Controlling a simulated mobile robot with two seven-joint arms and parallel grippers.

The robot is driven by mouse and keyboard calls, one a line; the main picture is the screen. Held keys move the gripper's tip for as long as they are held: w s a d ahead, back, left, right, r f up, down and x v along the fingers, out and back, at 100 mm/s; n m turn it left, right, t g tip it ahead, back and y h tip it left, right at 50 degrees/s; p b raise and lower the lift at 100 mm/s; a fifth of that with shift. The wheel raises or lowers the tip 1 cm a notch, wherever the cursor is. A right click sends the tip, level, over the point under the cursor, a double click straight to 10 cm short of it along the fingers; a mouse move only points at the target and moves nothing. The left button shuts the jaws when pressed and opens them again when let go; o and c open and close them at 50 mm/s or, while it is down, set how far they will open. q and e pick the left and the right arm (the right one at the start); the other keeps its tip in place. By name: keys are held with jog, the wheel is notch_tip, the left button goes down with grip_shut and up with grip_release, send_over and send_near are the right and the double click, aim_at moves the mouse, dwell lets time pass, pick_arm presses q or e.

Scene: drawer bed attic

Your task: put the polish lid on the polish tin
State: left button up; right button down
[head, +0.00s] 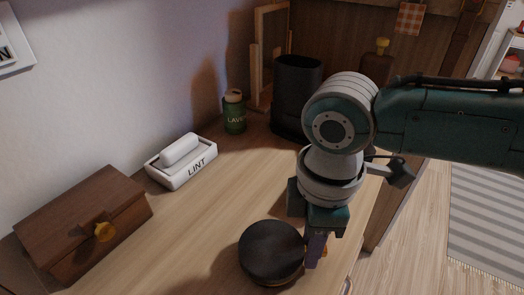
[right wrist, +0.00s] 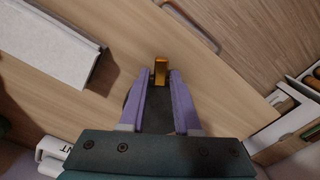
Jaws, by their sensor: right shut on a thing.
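A round black disc-like thing (head: 272,251) is at the front of the wooden desk top, with a thin paler edge under its near side. I take it for the polish lid or the lidded polish tin; I cannot tell which, or whether a separate tin is hidden under it. My right gripper (head: 316,251) points down at its right side, with purple fingers. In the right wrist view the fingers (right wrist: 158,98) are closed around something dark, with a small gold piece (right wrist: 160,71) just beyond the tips. My left gripper is out of view.
A brown wooden box (head: 82,222) with a gold knob is at left. A white LINT dish (head: 182,161), a green tin (head: 234,112) and a black cylinder (head: 297,97) stand along the back. The desk's middle is clear; its right edge drops to the floor.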

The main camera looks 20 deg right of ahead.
jog(key=c, duration=0.5)
grip_release()
jog(key=shift+c, duration=0.2)
